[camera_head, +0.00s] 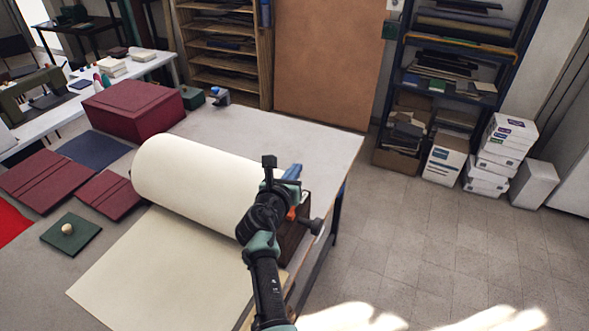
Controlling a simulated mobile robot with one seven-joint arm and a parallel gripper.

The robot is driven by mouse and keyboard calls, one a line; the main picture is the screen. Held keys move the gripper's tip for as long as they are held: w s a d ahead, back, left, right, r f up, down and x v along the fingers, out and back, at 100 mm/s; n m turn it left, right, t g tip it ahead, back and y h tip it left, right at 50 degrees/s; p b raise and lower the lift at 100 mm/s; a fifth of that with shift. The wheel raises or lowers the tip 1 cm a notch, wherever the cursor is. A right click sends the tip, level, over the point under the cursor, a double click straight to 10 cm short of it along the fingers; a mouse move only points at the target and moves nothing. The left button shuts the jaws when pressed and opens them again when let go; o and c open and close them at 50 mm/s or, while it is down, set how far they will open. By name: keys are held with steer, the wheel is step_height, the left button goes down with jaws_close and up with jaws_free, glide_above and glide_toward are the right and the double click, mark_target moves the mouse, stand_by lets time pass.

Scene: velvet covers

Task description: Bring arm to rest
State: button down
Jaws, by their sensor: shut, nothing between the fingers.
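My arm reaches up from the bottom of the head view, over the right end of a large cream roll (200,178) on the grey work table (300,146). My gripper (269,160) is at the arm's far end, in front of the roll's right end. It is shut, and I see nothing held in it. The arm hides part of the roll's end and of the dark brown block (294,240) there. A blue and orange item (292,174) shows just right of the gripper. Whether it touches the gripper I cannot tell.
A cream sheet (165,270) lies in front of the roll. A maroon box (133,108), maroon covers (52,180) and a green square with a round knob (71,232) lie at left. Shelving (455,70) and white boxes (500,150) stand behind. The floor at right is clear.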

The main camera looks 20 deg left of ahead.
steer(key=shift+s, duration=0.1)
steer(key=s+d+r+m+t+b, duration=0.2)
steer(key=d+r+m+b, duration=0.1)
steer(key=r+m, duration=0.4)
steer(key=s+d+r+m+t+y+b, duration=0.1)
steer(key=d+r+m+t+b, duration=0.1)
steer(key=d+r+m+b, duration=0.4)
steer(key=s+d+r+m+t+b, duration=0.1)
steer(key=s+r+m+t, duration=0.1)
steer(key=r+m, duration=0.65)
steer(key=s+d+r+m+t+h+b, duration=0.1)
steer(key=s+d+r+m+t+b, duration=0.1)
steer(key=s+d+r+m, duration=0.2)
steer(key=s+d+r+m+t+b, duration=0.2)
steer(key=s+d+r+m, duration=0.3)
steer(key=s, duration=0.6)
steer(key=s+d+r+m+t+h+b, duration=0.1)
steer(key=s+d+r+m+t+b, duration=0.1)
steer(key=s+d+r+m, duration=0.2)
steer(key=s+m, duration=0.3)
steer(key=m, duration=0.1)
steer(key=shift+s+d+r+h+b, duration=0.15)
steer(key=shift+d+h+b, duration=0.15)
steer(key=shift+b, duration=0.1)
steer(key=c, duration=1.5)
jaws_free()
steer(key=shift+c, duration=0.2)
